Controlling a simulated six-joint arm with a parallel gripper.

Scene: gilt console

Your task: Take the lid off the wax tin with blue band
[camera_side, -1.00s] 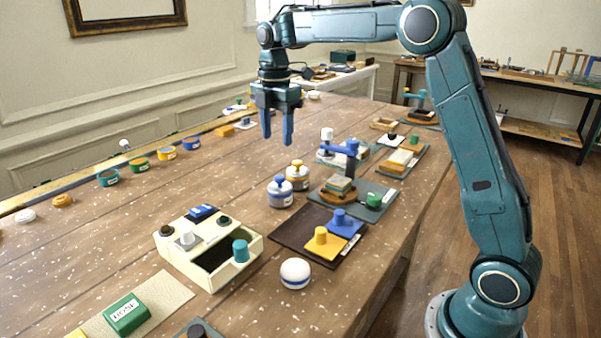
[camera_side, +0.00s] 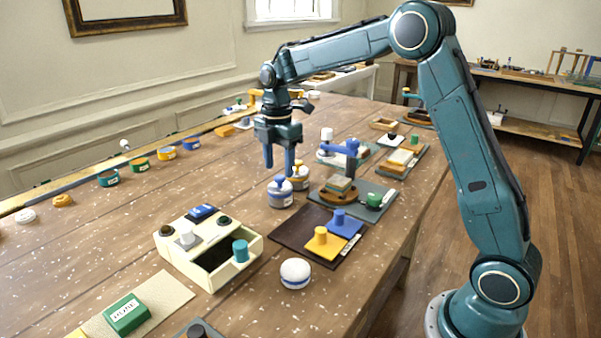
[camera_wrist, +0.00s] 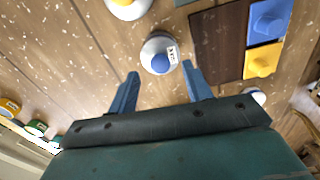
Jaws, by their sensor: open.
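A wax tin with a blue knob (camera_side: 281,198) stands upright on the table, with a pale lid, a bluish band and a white label. It also shows in the wrist view (camera_wrist: 152,50), its knob between the finger lines. My gripper (camera_side: 279,168) points down just above this tin, open and empty; its two blue fingers (camera_wrist: 161,72) are spread in the wrist view. The lid sits on the tin. A similar tin with a yellow knob (camera_side: 299,183) stands close behind it, partly hidden by my fingers.
A dark mat (camera_side: 291,240) with blue and yellow knobbed blocks lies in front right. A cream box (camera_side: 190,262) stands in front left, and a white round pot with a blue stripe (camera_side: 295,274) in front. A stand with a blue arm (camera_side: 351,160) is right.

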